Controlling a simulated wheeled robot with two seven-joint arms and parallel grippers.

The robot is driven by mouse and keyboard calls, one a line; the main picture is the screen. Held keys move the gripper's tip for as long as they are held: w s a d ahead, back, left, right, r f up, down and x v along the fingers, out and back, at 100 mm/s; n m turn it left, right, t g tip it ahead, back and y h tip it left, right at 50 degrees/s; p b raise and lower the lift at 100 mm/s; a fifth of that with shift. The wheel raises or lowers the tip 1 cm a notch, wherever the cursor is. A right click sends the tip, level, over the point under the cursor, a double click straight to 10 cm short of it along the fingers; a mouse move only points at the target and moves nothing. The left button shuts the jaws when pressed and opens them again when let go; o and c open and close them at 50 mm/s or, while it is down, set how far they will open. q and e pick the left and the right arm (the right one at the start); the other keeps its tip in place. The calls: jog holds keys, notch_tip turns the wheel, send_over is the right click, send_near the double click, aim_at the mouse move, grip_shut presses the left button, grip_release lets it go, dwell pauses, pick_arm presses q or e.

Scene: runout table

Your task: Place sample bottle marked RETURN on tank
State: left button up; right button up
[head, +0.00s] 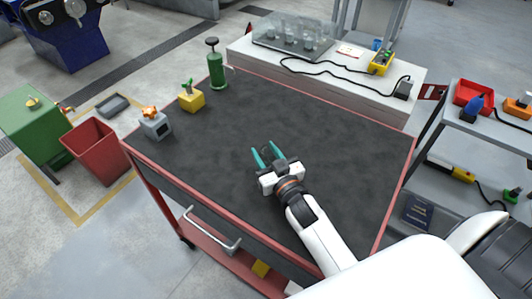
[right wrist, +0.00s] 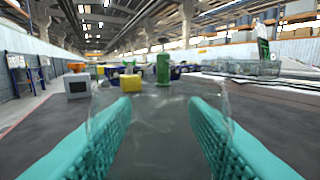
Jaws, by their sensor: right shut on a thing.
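My right gripper (head: 264,158) is over the middle of the dark-topped cart, its teal fingers pointing to the back left. In the right wrist view the fingers (right wrist: 160,135) are shut on a clear, see-through thing (right wrist: 160,110) that looks like the sample bottle. It barely shows in the head view, and I cannot read any marking on it. A green box-shaped tank (head: 35,125) with a brass cap stands on the floor at the left, beyond the cart. My left gripper is not in view.
The red-edged cart top (head: 340,150) is mostly clear. A grey block (head: 155,125), a yellow block (head: 191,98) and a green pump-like cylinder (head: 217,72) stand along its left side. A red bin (head: 97,150) is beside the tank. A clear case (head: 293,37) is on the white bench.

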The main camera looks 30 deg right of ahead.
jog(key=shift+f, duration=0.1)
jog(key=o, duration=1)
jog(key=shift+c, duration=0.2)
